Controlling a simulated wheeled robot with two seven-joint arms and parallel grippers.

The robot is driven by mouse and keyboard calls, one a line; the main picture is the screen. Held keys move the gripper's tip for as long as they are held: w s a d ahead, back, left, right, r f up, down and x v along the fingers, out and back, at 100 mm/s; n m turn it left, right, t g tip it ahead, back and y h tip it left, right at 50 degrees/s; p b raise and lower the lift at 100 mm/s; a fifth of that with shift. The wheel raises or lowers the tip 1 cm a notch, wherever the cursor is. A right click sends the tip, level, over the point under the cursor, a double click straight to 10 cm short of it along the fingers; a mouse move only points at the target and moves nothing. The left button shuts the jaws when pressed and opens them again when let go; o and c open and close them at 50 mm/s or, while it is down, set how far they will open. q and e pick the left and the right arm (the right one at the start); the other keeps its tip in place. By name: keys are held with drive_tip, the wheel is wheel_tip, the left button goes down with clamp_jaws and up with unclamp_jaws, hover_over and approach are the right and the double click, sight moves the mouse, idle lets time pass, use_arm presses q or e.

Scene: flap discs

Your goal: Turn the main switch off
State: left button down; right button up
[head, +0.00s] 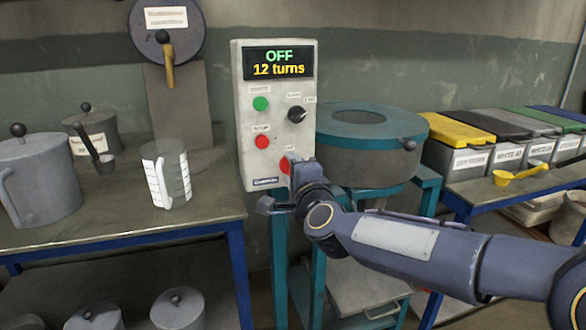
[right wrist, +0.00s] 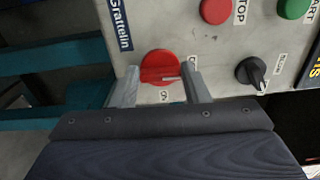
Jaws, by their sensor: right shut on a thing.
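My left gripper is not in view.
Above the switch are a red stop button (head: 262,142), a green start button (head: 261,103) and a black selector knob (head: 297,114). A teal-rimmed drum (head: 368,145) stands close to the right. A measuring jug (head: 166,175) and grey canisters stand on the left bench.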

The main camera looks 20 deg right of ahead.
drive_tip(key=shift+f+n, duration=0.1)
drive_tip(key=shift+n, duration=0.2)
drive_tip(key=o, duration=1)
drive_tip(key=shift+s, duration=0.15)
drive_tip(key=s+p, duration=0.1)
drive_tip(key=s, duration=0.6)
drive_tip(key=shift+s+d, duration=0.1)
drive_tip(key=shift+s, duration=0.2)
